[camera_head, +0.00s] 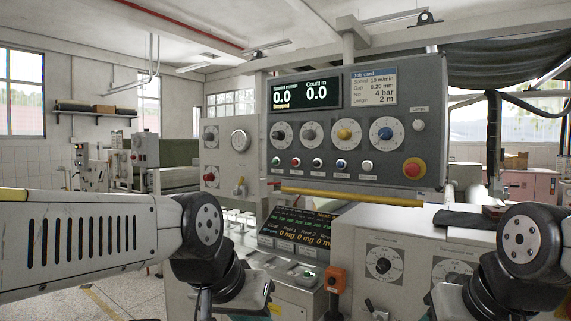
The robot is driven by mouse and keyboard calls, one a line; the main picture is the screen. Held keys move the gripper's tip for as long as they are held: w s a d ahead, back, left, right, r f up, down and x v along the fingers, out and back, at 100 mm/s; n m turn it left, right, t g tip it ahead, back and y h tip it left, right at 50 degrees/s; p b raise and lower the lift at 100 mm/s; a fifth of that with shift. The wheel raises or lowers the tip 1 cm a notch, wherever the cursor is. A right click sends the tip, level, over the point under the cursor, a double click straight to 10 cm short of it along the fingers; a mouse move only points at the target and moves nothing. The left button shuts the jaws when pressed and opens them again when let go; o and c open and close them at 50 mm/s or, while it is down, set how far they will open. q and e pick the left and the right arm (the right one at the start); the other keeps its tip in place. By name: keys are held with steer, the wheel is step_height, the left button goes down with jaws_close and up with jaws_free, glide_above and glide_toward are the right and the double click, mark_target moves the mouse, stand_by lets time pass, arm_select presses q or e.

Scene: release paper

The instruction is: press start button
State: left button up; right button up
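The grey control panel (350,130) stands upright in the middle. Its lower row holds a green button (276,161), a red button (296,162), a dark button (318,163), a blue button (341,164) and a pale button (366,165). Their labels are too small to read; the green one is at the left end. My two arms show at the lower left and lower right, well below the buttons. Their fingertips are not visible.
A red emergency stop (414,168) on a yellow base sits at the panel's lower right. Several dials (345,133) line the panel above the buttons. A yellow bar (335,196) runs below it. A lower tilted screen (297,228) and a white cabinet (385,235) stand below.

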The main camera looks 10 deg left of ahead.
arm_select(q)
jaws_close()
stand_by(1.4)
